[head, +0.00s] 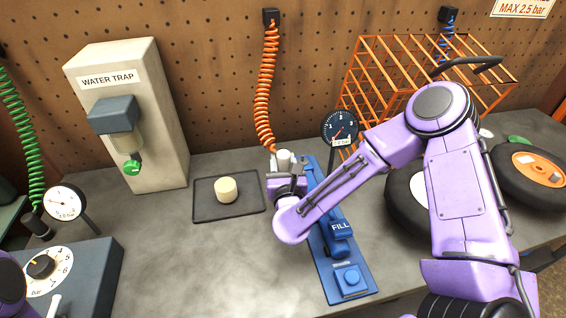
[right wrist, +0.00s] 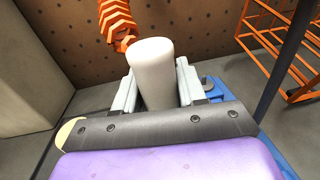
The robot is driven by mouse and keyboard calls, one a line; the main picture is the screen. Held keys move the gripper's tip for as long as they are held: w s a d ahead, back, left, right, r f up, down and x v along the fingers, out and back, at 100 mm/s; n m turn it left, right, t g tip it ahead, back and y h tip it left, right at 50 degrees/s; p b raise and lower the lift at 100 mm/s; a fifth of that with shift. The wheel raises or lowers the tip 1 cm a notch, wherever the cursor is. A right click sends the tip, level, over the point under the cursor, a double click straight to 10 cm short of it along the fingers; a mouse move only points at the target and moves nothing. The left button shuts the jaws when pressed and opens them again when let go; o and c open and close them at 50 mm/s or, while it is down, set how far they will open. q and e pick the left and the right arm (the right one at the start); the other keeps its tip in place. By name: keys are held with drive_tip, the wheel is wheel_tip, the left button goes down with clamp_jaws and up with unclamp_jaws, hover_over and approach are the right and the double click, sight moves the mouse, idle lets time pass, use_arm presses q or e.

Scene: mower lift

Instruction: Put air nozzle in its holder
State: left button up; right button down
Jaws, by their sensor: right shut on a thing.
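In the right wrist view the nozzle (right wrist: 152,72) stands between the two fingers, leaning slightly. The gripper is at the back end of a blue fixture (head: 335,280) marked FILL, which may include the holder. Whether the nozzle touches it is hidden by my arm. My left gripper is not in view.
A black tray (head: 206,211) with a cream cylinder (head: 226,188) lies left of the gripper. A water trap (head: 150,150) stands at back left. A pressure gauge (head: 341,127), orange wire cage (head: 385,70) and wheels (head: 530,176) are to the right. The front middle bench is clear.

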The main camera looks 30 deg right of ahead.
drive_tip(key=shift+f, duration=0.15)
drive_tip(key=c, duration=0.9)
unclamp_jaws()
drive_tip(key=shift+b+v, duration=0.55)
drive_tip(key=shift+v, duration=0.85)
drive_tip(key=b+v, duration=0.1)
drive_tip(key=v, duration=0.7)
drive_tip(key=shift+s, duration=0.15)
